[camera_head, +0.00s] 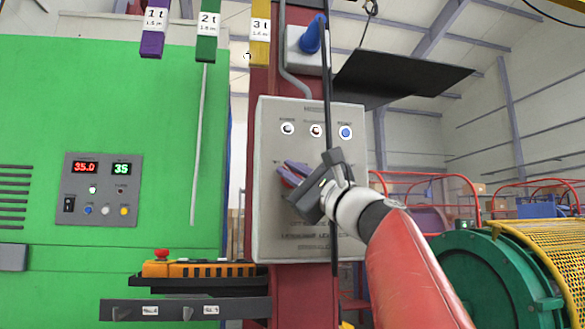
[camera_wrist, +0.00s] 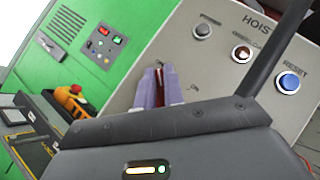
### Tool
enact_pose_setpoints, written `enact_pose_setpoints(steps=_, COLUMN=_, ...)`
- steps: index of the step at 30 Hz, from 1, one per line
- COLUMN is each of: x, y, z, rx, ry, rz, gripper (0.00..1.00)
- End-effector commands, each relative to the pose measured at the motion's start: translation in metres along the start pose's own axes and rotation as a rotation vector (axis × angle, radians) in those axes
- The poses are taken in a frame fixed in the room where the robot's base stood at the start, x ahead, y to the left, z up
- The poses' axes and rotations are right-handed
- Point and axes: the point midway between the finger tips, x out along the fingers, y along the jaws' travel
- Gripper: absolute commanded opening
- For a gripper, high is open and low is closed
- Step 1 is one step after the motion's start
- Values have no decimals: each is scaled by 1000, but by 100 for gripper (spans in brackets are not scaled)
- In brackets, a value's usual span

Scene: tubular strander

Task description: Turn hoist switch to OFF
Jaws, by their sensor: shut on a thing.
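The hoist control box (camera_head: 310,225) is a light grey panel on a red column. Its red switch handle (camera_wrist: 168,80) shows between the purple fingers of my gripper (camera_head: 285,173) in the wrist view. My gripper is shut on the handle at the left middle of the panel. The fingers hide most of the switch and its position marks, so I cannot tell which mark it points to. The panel also shows in the wrist view (camera_wrist: 225,85), tilted.
A black cable (camera_head: 327,100) hangs in front of the box. A green cabinet (camera_head: 120,110) with a small display panel (camera_head: 103,190) stands left. An orange pendant with a red button (camera_head: 162,255) lies on a ledge below. A green and yellow drum (camera_head: 490,270) is at right.

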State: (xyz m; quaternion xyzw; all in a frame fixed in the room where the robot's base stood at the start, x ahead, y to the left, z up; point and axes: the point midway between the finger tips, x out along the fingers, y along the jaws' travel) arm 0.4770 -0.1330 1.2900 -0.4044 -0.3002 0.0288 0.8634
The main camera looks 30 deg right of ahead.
Motion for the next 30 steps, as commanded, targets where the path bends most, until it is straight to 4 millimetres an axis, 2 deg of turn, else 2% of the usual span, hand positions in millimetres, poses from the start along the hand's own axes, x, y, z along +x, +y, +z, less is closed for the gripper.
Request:
enact_pose_setpoints(steps=1, x=0, y=1, z=-6, rx=0, ry=11, rz=3, gripper=0)
enact_pose_setpoints(steps=10, x=0, y=1, z=-6, rx=-2, ry=12, rz=4, gripper=0)
enact_pose_setpoints(steps=11, x=0, y=1, z=-6, rx=-2, ry=12, rz=4, gripper=11)
enact_pose_setpoints(steps=16, x=0, y=2, z=-6, rx=-1, ry=11, rz=4, gripper=32)
enact_pose_setpoints(steps=24, x=-3, y=1, z=-4, rx=-2, ry=8, rz=2, gripper=32)
enact_pose_setpoints(steps=30, x=-33, y=2, z=-4, rx=-4, ry=7, rz=0, gripper=32)
